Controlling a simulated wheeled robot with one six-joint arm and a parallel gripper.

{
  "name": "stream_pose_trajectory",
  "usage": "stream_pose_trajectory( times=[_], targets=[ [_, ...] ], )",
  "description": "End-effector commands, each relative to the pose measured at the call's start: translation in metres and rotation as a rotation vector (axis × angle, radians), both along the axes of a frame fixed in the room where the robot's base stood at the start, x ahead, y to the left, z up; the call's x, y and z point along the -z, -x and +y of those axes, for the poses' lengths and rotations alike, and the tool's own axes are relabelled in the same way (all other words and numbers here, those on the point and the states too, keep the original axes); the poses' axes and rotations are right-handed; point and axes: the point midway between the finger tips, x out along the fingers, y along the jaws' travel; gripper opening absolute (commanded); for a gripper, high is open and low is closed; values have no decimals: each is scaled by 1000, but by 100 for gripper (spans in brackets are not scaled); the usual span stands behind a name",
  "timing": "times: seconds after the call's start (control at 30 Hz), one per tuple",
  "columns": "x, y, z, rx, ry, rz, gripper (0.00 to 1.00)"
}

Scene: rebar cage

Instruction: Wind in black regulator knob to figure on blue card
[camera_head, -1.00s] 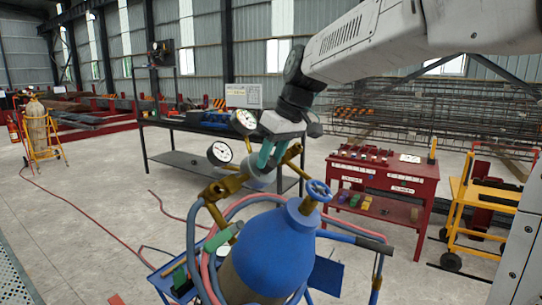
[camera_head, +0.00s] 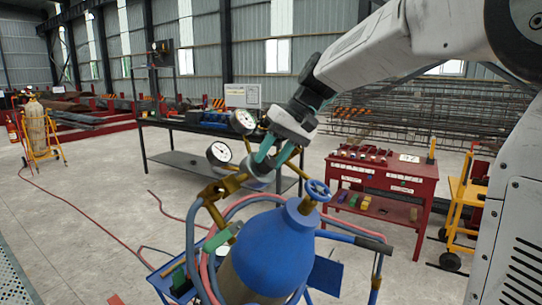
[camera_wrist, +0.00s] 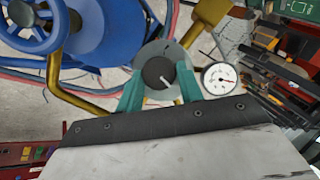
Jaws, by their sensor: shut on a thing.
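The black regulator knob (camera_wrist: 158,73) has a white pointer line and sits in front of a round grey regulator body (camera_wrist: 178,52). My gripper (camera_wrist: 160,86) has its teal fingers shut on the sides of the knob. In the head view my gripper (camera_head: 262,158) is at the brass regulator above the blue cylinder (camera_head: 270,250), and hides the knob. Two white dial gauges, an upper one (camera_head: 243,121) and a lower one (camera_head: 219,153), stand by the regulator. One gauge (camera_wrist: 220,79) faces the wrist view. I cannot make out a blue card with a figure.
A blue valve handwheel (camera_head: 318,190) tops the cylinder, close to my gripper. Red and blue hoses (camera_head: 212,265) loop around it. A red tool cabinet (camera_head: 385,185) stands to the right and a dark workbench (camera_head: 180,160) behind. Open floor lies at left.

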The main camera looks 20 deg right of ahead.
Motion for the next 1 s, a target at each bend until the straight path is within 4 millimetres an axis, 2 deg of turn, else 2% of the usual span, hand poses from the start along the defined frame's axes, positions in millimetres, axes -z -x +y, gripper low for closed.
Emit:
stream_pose_trajectory(
  times=[0.43,1.0],
  targets=[
    [1,0,-3,156,-148,108,14],
    [1,0,-3,181,-172,125,14]
  ],
)
